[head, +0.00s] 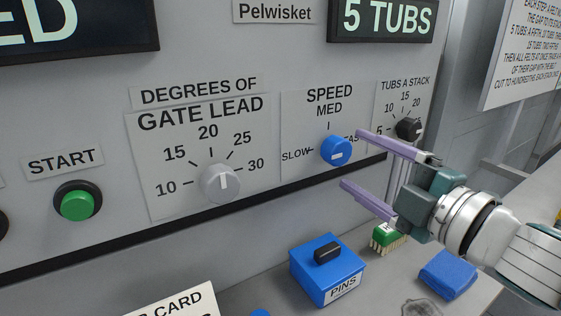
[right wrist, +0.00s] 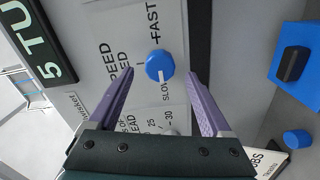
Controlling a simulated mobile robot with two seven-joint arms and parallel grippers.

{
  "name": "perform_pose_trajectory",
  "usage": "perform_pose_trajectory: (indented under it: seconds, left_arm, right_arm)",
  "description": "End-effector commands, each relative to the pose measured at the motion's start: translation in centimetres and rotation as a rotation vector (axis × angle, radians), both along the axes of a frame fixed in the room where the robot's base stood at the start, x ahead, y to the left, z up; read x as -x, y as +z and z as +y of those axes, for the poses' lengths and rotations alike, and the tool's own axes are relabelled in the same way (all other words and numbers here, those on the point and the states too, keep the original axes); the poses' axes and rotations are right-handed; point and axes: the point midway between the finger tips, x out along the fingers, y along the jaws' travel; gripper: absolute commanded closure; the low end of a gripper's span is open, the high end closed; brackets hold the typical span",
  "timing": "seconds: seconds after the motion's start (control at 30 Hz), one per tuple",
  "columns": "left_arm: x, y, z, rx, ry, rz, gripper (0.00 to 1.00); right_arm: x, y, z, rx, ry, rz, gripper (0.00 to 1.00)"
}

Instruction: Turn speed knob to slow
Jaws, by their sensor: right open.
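The blue round speed knob (head: 336,150) sits on the white SPEED label plate (head: 300,150), with SLOW at its left, MED above and FAST at its right. My right gripper (head: 351,158) is open and empty, with one finger above and one below the knob's height in the head view. In the right wrist view the knob (right wrist: 160,66) shows between the spread purple fingers, apart from both. How far the fingertips are from the panel is unclear. My left gripper is out of view.
The grey gate lead knob (head: 220,183) is left of the speed knob, and the black tubs knob (head: 408,128) is to its right. A green START button (head: 77,202) is further left. Below are a blue PINS box (head: 327,268), a green brush (head: 386,237) and a blue cloth (head: 447,274).

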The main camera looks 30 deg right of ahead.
Motion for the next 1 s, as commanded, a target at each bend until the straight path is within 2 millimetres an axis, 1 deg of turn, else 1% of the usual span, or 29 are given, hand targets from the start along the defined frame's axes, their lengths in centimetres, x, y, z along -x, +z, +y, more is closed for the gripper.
perform_pose_trajectory:
  seconds: [0.03, 0.1, 0.2, 0.33, 0.5, 1.0]
  left_arm:
    - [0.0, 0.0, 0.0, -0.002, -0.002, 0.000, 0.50]
    - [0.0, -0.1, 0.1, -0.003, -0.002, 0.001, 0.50]
    - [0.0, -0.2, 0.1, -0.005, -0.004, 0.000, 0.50]
    - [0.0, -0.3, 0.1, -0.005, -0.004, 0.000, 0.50]
    - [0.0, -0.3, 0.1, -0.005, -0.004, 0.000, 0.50]
    - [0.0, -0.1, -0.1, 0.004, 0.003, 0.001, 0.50]
  right_arm:
    - [1.2, -0.1, 0.0, -0.001, 0.000, 0.004, 0.17]
    - [2.5, -0.2, -0.1, -0.002, 0.000, 0.003, 0.17]
    - [4.1, -0.1, -0.3, 0.000, 0.000, 0.003, 0.17]
    - [5.5, -0.1, -0.4, -0.001, 0.000, 0.001, 0.17]
    - [6.1, 0.0, -0.5, 0.000, 0.000, 0.000, 0.17]
    - [6.1, 0.2, -0.5, -0.011, -0.009, 0.004, 0.17]
